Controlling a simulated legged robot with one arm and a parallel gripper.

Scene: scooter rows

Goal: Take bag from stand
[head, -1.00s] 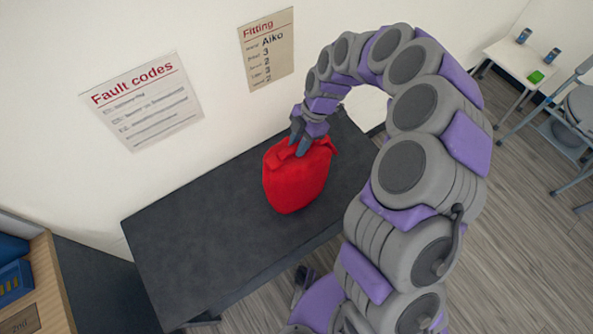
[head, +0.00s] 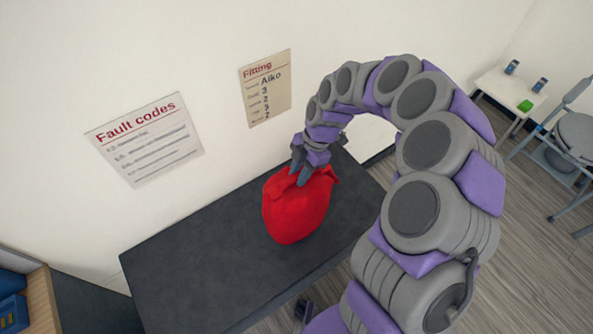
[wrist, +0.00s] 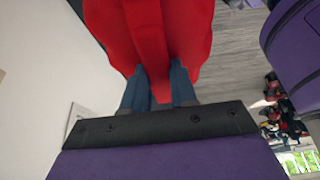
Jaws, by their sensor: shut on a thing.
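The red bag (head: 295,208) is in the middle of the head view, over the dark grey stand (head: 190,265). My gripper (head: 301,174) is shut on the top of the bag, and the bag's body hangs below the fingers. I cannot tell whether the bag's bottom touches the stand top or is a little above it. In the wrist view the bag (wrist: 150,35) fills the top middle, with its cloth between my two blue-grey fingers (wrist: 160,88).
A wall with two posters, "Fault codes" (head: 146,140) and "Fitting" (head: 265,88), rises behind the stand. A wooden shelf with blue bins (head: 12,300) is at lower left. A small white table (head: 508,95) and a grey chair (head: 575,135) stand at right. Wooden floor lies between.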

